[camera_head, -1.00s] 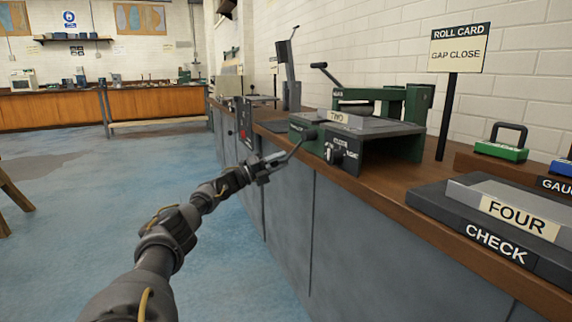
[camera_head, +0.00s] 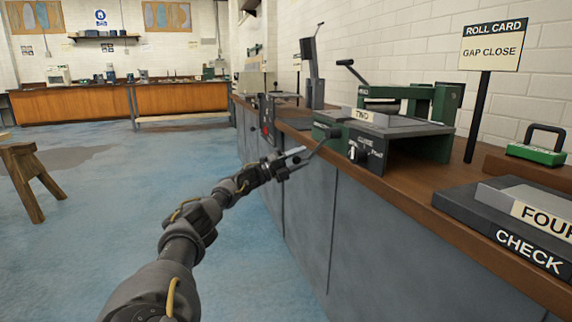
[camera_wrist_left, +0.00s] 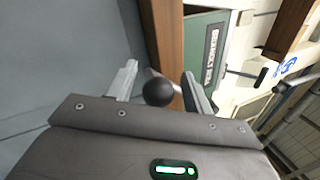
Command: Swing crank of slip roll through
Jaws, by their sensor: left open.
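The slip roll (camera_head: 400,110) is a green machine on the wooden bench, with a grey plate marked TWO (camera_head: 362,115) on it. Its crank (camera_head: 318,147) is a thin bent rod reaching out from the machine's left front side, past the bench edge. My left gripper (camera_head: 298,156) is at the crank's outer end. In the left wrist view, the crank's round black knob (camera_wrist_left: 158,92) sits between the two open fingers of my left gripper (camera_wrist_left: 160,76). I cannot tell whether a finger touches it. My right gripper is not in view.
A dial (camera_head: 357,152) is on the machine's front. A ROLL CARD sign (camera_head: 490,45) reads GAP CLOSE. A dark CHECK base (camera_head: 480,218) bears a FOUR plate. Grey cabinet fronts (camera_head: 345,225) stand close right of my arm.

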